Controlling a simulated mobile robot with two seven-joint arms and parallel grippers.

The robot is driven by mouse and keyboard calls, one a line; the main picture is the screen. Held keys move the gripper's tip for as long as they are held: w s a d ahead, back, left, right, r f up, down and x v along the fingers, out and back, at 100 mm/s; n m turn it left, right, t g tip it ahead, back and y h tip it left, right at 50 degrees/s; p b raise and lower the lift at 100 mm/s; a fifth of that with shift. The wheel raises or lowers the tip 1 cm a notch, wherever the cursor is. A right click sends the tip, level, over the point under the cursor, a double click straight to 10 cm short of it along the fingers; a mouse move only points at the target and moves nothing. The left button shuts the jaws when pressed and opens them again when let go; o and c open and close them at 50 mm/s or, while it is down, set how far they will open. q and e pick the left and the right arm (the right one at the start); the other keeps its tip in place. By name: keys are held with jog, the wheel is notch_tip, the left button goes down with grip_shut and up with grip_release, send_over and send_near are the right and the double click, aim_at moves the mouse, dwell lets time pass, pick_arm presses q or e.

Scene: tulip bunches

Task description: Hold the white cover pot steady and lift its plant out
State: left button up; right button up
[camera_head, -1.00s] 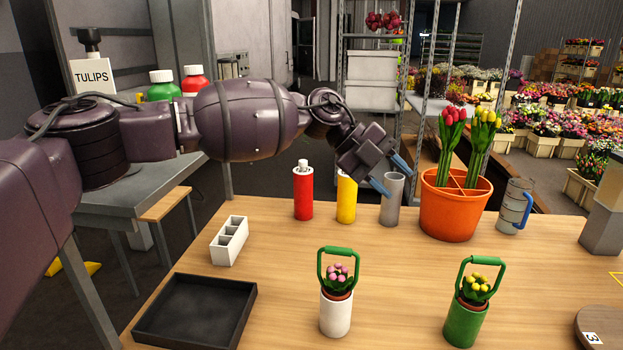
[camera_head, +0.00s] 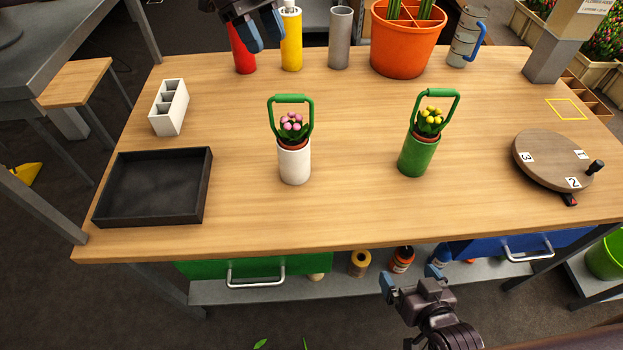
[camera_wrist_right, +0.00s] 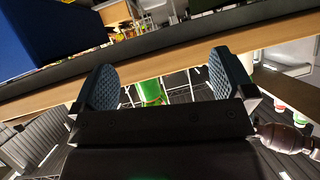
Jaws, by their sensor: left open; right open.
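The white cover pot (camera_head: 295,166) stands upright on the table, left of centre in the head view. Its plant (camera_head: 292,127) has pink flowers, a brown inner pot and a green loop handle (camera_head: 292,98) rising above it. My left gripper (camera_head: 262,44) is open at the top edge, beyond the pot and by the red bottle, touching neither pot nor plant. My right gripper (camera_head: 412,276) is open and empty in front of the table, below its front edge. Its two blue-grey fingers also show apart in the right wrist view (camera_wrist_right: 163,88).
A green pot (camera_head: 416,156) with a yellow-flowered plant stands to the right. A black tray (camera_head: 205,205) and white divided box (camera_head: 170,106) lie left. A numbered turntable (camera_head: 535,150) is far right. Bottles and an orange pot (camera_head: 403,50) line the back. Table between the pots is clear.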

jog(key=w+a+r+m+t+y, duration=0.25)
jog(key=a+r+m, duration=0.25)
jog(key=a+r, duration=0.3)
jog(key=w+a+r+m+t+y, duration=0.25)
jog(key=a+r+m, duration=0.3)
jog(key=a, duration=0.45)
jog(key=m+h, duration=0.1)
jog(key=m, duration=1.9)
send_near(300, 168)
jog(key=shift+a+r, duration=0.5)
jog(key=shift+w+d+f+m, duration=0.1)
jog(key=shift+w+f+m, duration=0.15)
jog(key=shift+w+m, duration=0.65)
jog(key=x, duration=1)
jog(key=shift+w+f, duration=0.2)
jog(key=c, duration=1)
jog(key=shift+o, duration=0.2)
